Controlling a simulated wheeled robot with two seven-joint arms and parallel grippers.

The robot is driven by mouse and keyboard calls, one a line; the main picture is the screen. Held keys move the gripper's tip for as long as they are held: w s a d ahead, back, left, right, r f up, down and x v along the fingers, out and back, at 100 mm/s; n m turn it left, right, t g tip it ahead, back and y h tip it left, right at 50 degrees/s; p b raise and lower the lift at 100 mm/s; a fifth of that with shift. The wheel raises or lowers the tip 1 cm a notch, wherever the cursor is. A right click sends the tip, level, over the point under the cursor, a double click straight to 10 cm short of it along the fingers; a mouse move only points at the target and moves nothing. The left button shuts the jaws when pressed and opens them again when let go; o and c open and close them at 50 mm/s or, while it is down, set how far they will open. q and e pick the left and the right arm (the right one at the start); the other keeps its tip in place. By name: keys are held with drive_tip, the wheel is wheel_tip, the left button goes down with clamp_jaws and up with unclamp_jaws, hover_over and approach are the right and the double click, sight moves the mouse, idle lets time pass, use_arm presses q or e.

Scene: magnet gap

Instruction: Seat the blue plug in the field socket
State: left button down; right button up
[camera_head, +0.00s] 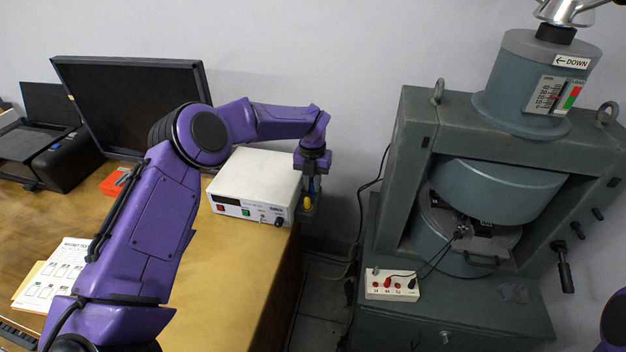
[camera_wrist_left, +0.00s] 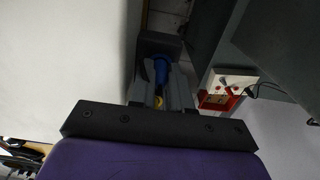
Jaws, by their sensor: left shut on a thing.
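My left gripper (camera_head: 309,186) hangs fingers down just right of the white power supply, at the desk's right edge. It is shut on the blue plug (camera_wrist_left: 161,70), which shows between the two fingers (camera_wrist_left: 162,88) in the left wrist view. The head view shows only a sliver of blue and a yellow part (camera_head: 307,202) low between the fingers. A dark grey block (camera_wrist_left: 160,43) lies just beyond the plug; I cannot tell whether they touch. A white terminal box (camera_head: 393,284) has red and black connectors on it. I cannot make out which opening is the field socket.
The white power supply (camera_head: 254,187) stands close beside the gripper. The large grey-green magnet frame (camera_head: 415,130) stands to the right, with leads running from its gap to the terminal box. A floor gap with cables (camera_head: 345,255) separates desk and magnet. A monitor (camera_head: 130,100) stands at left.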

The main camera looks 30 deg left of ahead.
sight(312, 180)
use_arm(q)
drive_tip(key=shift+f, duration=0.15)
drive_tip(key=c, duration=1.4)
unclamp_jaws()
drive_tip(key=shift+o, duration=0.2)
drive_tip(key=shift+r, duration=0.3)
wheel_tip(312, 180, up, 12)
drive_tip(key=b, duration=0.1)
